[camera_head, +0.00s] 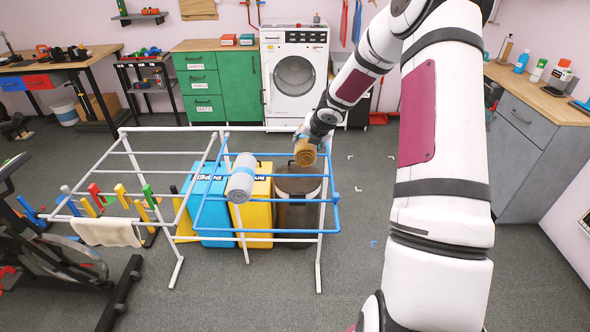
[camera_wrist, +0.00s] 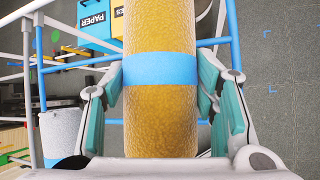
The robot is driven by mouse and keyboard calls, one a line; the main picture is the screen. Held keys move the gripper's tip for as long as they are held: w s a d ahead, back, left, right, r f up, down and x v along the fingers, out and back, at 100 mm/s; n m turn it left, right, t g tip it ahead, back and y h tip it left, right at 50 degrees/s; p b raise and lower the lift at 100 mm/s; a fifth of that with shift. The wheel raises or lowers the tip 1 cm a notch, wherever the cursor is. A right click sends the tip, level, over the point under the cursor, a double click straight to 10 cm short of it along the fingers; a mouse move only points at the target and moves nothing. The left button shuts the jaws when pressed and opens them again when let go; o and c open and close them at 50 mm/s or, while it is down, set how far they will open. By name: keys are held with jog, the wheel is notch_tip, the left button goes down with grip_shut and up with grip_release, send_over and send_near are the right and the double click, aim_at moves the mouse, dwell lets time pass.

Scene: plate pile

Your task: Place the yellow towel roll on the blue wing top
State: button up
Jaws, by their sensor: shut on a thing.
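The yellow towel roll (camera_head: 305,152) is golden yellow. In the wrist view the roll (camera_wrist: 160,120) shows a light-blue band around its middle. My gripper (camera_head: 313,136) is shut on it, with teal-padded fingers on both sides of the band in the wrist view. The blue wing (camera_head: 290,231) is the blue-barred right section of the white drying rack. The held roll appears over the far right part of this wing; I cannot tell whether it touches the bars. A grey-white towel roll (camera_head: 242,178) with a blue band lies on the wing's left part.
Blue (camera_head: 211,205), yellow (camera_head: 258,210) and brown (camera_head: 297,205) bins stand beneath the wing. A cream towel (camera_head: 106,232) hangs on the rack's left white wing. An exercise bike (camera_head: 60,262) stands at the left. Floor right of the rack is clear.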

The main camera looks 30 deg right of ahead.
aim_at(298, 159)
jog(key=s+a+b, duration=0.1)
jog(key=a+b, duration=0.1)
jog(key=s+a+b, duration=0.2)
jog(key=a, duration=0.1)
jog(key=s+a+b, duration=0.1)
jog(key=s+a, duration=0.1)
jog(key=shift+s+a+f+b, duration=0.2)
jog(key=shift+a+f+b, duration=0.05)
jog(key=shift+f+b, duration=0.15)
notch_tip(298, 159, down, 3)
jog(key=shift+f+b, duration=0.15)
jog(key=shift+b, duration=0.7)
jog(key=o, duration=1.3)
jog(key=shift+s, duration=0.1)
jog(key=shift+o, duration=0.2)
